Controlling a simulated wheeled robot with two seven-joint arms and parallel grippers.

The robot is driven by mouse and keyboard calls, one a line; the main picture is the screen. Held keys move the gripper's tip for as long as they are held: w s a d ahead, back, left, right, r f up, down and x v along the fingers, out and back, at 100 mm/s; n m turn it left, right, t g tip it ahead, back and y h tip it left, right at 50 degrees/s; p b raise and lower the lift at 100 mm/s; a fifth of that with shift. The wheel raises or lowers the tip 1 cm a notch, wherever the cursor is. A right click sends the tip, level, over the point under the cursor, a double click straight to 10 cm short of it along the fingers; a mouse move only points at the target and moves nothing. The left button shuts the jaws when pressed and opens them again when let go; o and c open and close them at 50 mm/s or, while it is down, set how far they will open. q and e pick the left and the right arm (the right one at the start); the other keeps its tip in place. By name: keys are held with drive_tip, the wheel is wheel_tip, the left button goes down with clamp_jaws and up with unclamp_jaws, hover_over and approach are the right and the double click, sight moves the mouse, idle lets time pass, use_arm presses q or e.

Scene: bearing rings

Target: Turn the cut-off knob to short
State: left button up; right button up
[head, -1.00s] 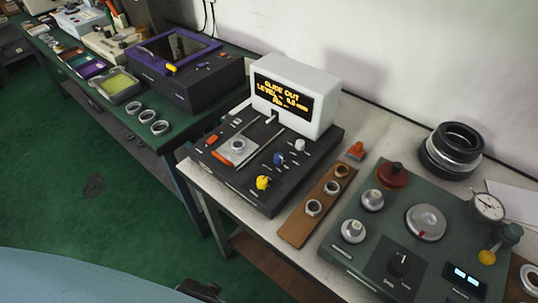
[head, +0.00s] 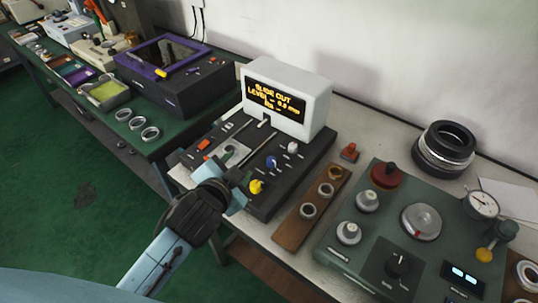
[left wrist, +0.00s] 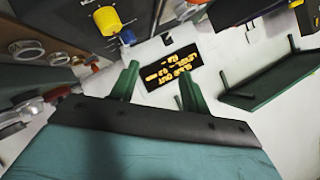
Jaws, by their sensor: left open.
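The black instrument (head: 262,209) carries a white display box (head: 313,95) reading "SLIDE OUT" and "LEVEL". On its right side are a yellow knob (head: 257,187), a blue knob (head: 271,162) and a white knob (head: 292,147). Their labels are too small to read, so I cannot tell which is cut-off. My left gripper (head: 240,188) is open and empty, just left of the yellow knob, partly hiding the instrument's front left. In the left wrist view its green fingers (left wrist: 157,86) are apart, with the yellow knob (left wrist: 107,20) and blue knob (left wrist: 127,37) beyond them.
A wooden board with rings (head: 297,228) lies right of the instrument. Further right is a green panel (head: 340,262) with several knobs and a black dial (head: 397,264). A purple-framed box (head: 170,95) and loose rings (head: 136,124) are on the left bench.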

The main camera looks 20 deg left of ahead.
use_arm(q)
drive_tip(key=w+d+r+m+t+h, duration=0.6)
drive_tip(key=w+d+r+m, duration=0.15)
drive_tip(key=r+m, duration=0.35)
drive_tip(key=w+d+r+m+g+h, duration=0.1)
drive_tip(key=d+r+m+g+h, duration=0.1)
drive_tip(key=d+r+m+h, duration=0.55)
drive_tip(key=m+g+y, duration=0.9)
drive_tip(key=m+g, duration=0.8)
drive_tip(key=m, duration=0.9)
approach(271, 159)
drive_tip(key=shift+h, duration=0.25)
drive_tip(key=x, duration=0.8)
drive_tip(key=shift+f, duration=0.35)
